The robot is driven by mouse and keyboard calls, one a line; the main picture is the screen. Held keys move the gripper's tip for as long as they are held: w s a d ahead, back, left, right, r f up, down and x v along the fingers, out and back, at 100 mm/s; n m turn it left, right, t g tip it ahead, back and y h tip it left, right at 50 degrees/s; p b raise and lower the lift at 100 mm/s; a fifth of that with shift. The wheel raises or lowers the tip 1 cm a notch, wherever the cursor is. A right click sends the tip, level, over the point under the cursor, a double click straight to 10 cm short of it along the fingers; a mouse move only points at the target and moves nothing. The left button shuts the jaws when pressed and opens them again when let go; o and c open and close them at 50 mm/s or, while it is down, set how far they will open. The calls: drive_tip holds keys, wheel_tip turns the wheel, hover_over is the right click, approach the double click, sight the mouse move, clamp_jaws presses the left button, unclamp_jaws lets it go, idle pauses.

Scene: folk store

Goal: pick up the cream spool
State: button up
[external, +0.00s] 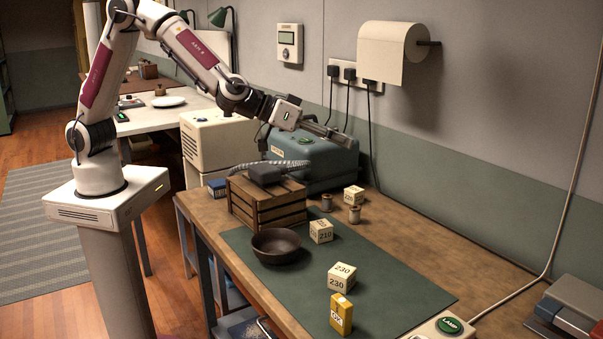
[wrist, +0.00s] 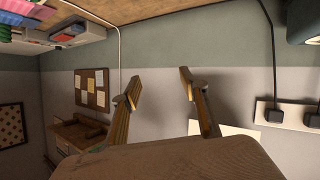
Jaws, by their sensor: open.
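Two small spools stand near the back of the wooden table in the external view, a left spool (external: 327,202) and a right spool (external: 354,214). Both look pale with brownish ends; I cannot tell for sure which is the cream one. My gripper (external: 338,135) is raised well above the table, pointing right toward the wall, over and behind the spools. In the wrist view my gripper (wrist: 160,86) has its two fingers apart with nothing between them. No spool shows in the wrist view.
A number block (external: 354,194) stands beside the spools; another block (external: 321,231), a dark bowl (external: 277,246) and a wooden crate (external: 267,203) are nearby. A blue-grey machine (external: 312,160) stands behind. A yellow box (external: 341,314) and a 230 block (external: 341,278) are on the green mat (external: 400,283). The mat's right is clear.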

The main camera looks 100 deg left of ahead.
drive_tip(key=w+a+f+n+g+y, duration=0.1)
drive_tip(key=w+a+f+n+y, duration=0.2)
drive_tip(key=f, duration=0.5)
drive_tip(key=g+y, duration=0.2)
drive_tip(key=y, duration=0.1)
hover_over(357, 208)
drive_tip(key=s+d, duration=0.4)
wheel_tip(357, 208, down, 7)
drive_tip(key=shift+w+a, duration=0.2)
drive_tip(key=shift+w, duration=0.05)
drive_tip(key=shift+f, duration=1.7)
drive_tip(key=shift+f, duration=0.8)
drive_tip(key=shift+w+a+f, duration=0.3)
drive_tip(key=shift+f, duration=0.35)
drive_tip(key=shift+w+a+f, duration=0.25)
drive_tip(key=shift+f, duration=0.35)
drive_tip(key=shift+w+a+f, duration=0.25)
drive_tip(key=shift+w+a, duration=0.15)
drive_tip(key=shift+w, duration=0.05)
